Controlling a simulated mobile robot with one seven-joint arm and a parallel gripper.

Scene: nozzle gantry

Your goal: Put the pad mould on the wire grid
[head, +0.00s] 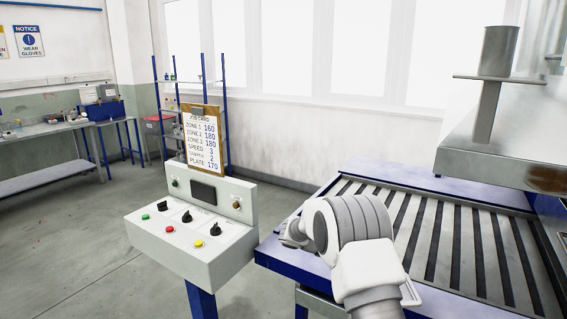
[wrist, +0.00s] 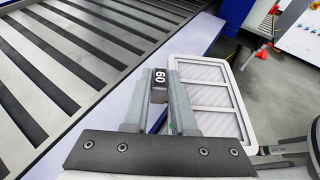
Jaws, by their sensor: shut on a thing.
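My gripper (wrist: 158,85) is shut on a small dark block with a white number, which I take to be the pad mould (wrist: 159,79). Only its end shows between the fingers; the rest is hidden. A white-framed panel with fine lines and crossbars, which looks like the wire grid (wrist: 247,128), lies beyond and to the right of the fingers in the wrist view. The held block appears above and apart from it, near its left edge; the height gap cannot be told.
A slatted metal bed (head: 440,235) with a blue frame fills the right; it also shows in the wrist view (wrist: 60,60). A control box (head: 195,240) with buttons and a job card (head: 202,142) stands left of it. A metal nozzle (head: 490,95) hangs above the bed.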

